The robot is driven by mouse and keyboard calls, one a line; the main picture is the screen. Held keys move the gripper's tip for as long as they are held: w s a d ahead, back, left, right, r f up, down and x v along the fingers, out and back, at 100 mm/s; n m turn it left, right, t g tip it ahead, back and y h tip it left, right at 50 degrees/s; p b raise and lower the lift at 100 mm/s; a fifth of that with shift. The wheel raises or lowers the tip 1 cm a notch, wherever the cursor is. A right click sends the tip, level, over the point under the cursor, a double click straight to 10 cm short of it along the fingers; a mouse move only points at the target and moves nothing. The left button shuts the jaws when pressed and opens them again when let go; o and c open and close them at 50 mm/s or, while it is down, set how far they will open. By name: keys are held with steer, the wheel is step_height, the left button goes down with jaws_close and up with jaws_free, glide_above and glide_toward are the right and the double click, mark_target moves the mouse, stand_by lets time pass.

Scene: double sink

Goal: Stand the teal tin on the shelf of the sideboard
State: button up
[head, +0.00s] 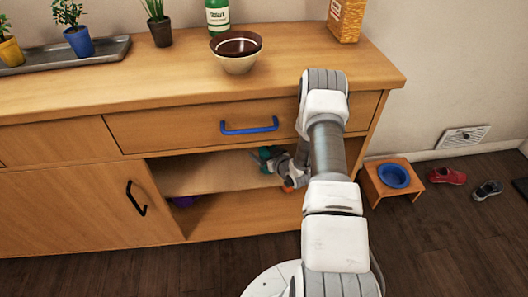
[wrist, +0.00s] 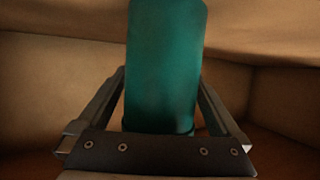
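The teal tin (wrist: 165,65) stands large in the wrist view, between the two fingers of my gripper (wrist: 163,128). The fingers reach along both sides of its lower part; a narrow gap seems to show at the lower right, and contact is unclear. In the head view a bit of the teal tin (head: 263,154) shows at my gripper (head: 268,162), inside the open compartment of the sideboard (head: 70,218). The tin is just above or on the shelf (head: 205,174); its base is hidden. My arm covers the right part of the compartment.
A drawer with a blue handle (head: 249,127) is shut above the compartment. A purple thing (head: 183,201) lies in the lower space. Bowls (head: 236,52), a green bottle (head: 217,15) and potted plants stand on top.

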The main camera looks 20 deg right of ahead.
steer(key=shift+s+r, duration=0.1)
steer(key=shift+r, duration=0.15)
steer(key=p+v, duration=0.4)
steer(key=v, duration=0.7)
steer(key=shift+s, duration=0.35)
steer(key=shift+d+r, duration=0.1)
